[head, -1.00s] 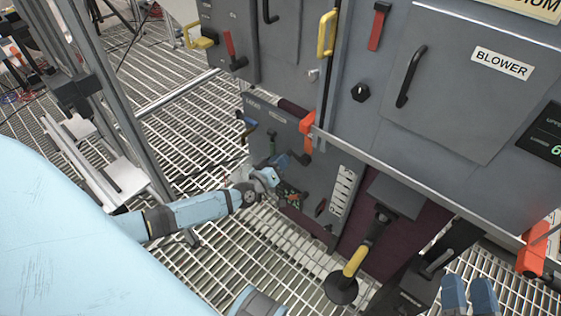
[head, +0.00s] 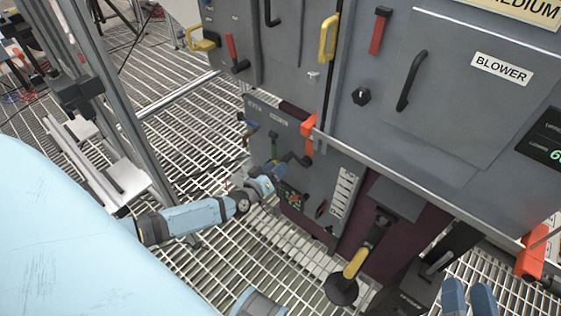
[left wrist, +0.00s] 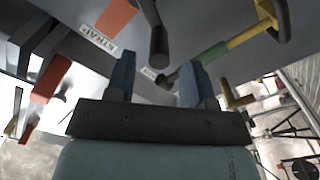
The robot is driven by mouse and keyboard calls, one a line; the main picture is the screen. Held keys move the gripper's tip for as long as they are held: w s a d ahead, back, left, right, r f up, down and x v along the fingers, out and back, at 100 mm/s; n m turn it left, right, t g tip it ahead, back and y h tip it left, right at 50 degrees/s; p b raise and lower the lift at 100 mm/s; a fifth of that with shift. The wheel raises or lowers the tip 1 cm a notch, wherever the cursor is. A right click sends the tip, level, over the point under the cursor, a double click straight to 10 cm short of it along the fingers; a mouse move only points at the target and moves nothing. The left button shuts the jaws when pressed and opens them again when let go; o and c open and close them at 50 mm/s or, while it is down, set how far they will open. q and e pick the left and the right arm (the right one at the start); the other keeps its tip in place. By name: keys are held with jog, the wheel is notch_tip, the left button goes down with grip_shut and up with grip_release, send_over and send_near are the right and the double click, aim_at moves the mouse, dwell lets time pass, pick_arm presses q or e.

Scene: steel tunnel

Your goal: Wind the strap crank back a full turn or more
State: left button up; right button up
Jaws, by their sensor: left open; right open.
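The strap crank (head: 293,159) is a black crank on the low grey panel of the cabinet in the head view. In the left wrist view its dark grip (left wrist: 157,42) stands beyond my fingertips, beside a white label reading STRAP (left wrist: 100,42). My left gripper (head: 277,170) is beside the crank at the low panel. In the left wrist view its two blue fingers (left wrist: 157,72) are spread, with nothing held between them. My right gripper (head: 468,297) is at the bottom right of the head view, its blue fingers apart and empty, far from the crank.
A green handle (left wrist: 213,53) is close to my left fingers. An orange handle (head: 308,128) is above the low panel. A rail (head: 400,175) crosses the cabinet front. A yellow-gripped lever (head: 355,263) stands right of the panel. Open grating (head: 190,125) lies left.

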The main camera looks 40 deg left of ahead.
pick_arm(q)
jog(key=s+p, duration=0.2)
jog(key=s, duration=0.9)
jog(key=shift+a, duration=0.45)
pick_arm(e)
jog(key=f+g, duration=0.1)
jog(key=d+f+h, duration=0.1)
jog(key=f, duration=0.1)
jog(key=s+d+f+g+h, duration=0.1)
jog(key=f, duration=0.1)
jog(key=shift+f+g, duration=0.25)
jog(key=shift+g, duration=0.05)
pick_arm(q)
jog(key=shift+r, duration=0.15)
pick_arm(e)
jog(key=shift+f, duration=0.1)
